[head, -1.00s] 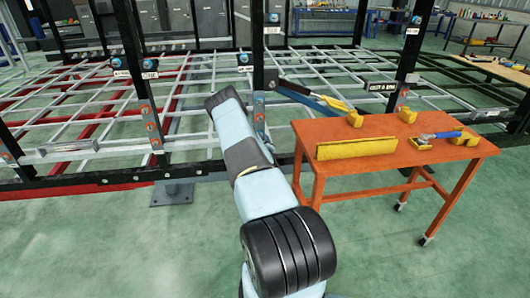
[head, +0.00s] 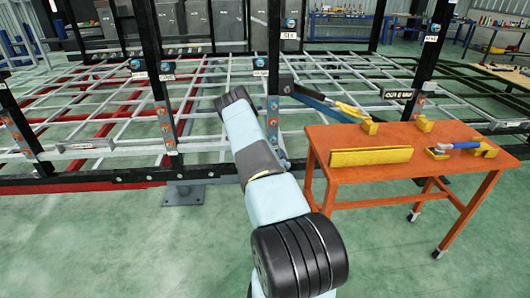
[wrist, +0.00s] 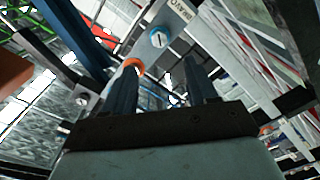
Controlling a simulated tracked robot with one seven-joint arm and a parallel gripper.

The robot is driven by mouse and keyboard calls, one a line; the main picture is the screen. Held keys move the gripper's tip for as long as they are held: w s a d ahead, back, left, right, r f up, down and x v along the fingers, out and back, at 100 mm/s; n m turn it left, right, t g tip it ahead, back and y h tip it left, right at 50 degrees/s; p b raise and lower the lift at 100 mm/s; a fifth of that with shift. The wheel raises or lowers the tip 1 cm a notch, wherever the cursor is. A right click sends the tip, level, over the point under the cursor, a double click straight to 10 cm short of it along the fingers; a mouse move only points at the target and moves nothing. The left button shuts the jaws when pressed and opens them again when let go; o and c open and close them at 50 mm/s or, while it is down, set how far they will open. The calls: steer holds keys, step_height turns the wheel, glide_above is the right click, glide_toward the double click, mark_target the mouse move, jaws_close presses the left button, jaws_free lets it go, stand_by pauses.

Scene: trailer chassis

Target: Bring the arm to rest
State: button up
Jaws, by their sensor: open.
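My arm reaches forward in the head view toward a black upright post (head: 273,60) of the chassis frame. My gripper is hidden behind the arm there. In the wrist view my gripper (wrist: 160,72) shows two dark fingers set apart, with nothing held between them. Beyond the fingers are a grey bracket with a blue round bolt (wrist: 158,37) and an orange ring (wrist: 135,66). I cannot tell whether a finger touches them.
An orange wheeled table (head: 350,175) stands right of the arm, holding a yellow angled bar (head: 370,157), yellow blocks (head: 424,124) and a blue-handled tool (head: 460,146). The trailer chassis lattice (head: 110,110) spreads behind. Green floor (head: 120,245) is clear at front left.

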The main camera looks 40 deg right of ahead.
steer(key=shift+w+r, duration=0.1)
steer(key=w+a+r+m+g+y, duration=0.1)
steer(key=w+a+r+m+g, duration=0.2)
steer(key=r, duration=0.7)
steer(key=w+a+r+m, duration=0.2)
steer(key=w+a+r, duration=0.25)
steer(key=r, duration=0.55)
steer(key=s+a+r+m+g+y, duration=0.1)
steer(key=s+a+r+y, duration=0.1)
steer(key=a+r, duration=0.6)
steer(key=s+a+r+g+y, duration=0.1)
steer(key=s+a+r+y, duration=0.1)
steer(key=a+r, duration=0.6)
steer(key=s+a+r+y, duration=0.2)
steer(key=s+a+r, duration=0.6)
steer(key=r, duration=0.2)
steer(key=s+a+r+g+y, duration=0.1)
steer(key=s+a, duration=0.4)
steer(key=s, duration=0.5)
steer(key=s+a+r+n+g, duration=0.1)
steer(key=s+a, duration=0.4)
steer(key=s, duration=0.6)
steer(key=s+a+r+n+g+y, duration=0.1)
steer(key=s+a+r, duration=0.3)
steer(key=s, duration=0.7)
steer(key=shift+a+g+y, duration=0.3)
steer(key=shift+a+g, duration=0.1)
steer(key=shift+g, duration=0.4)
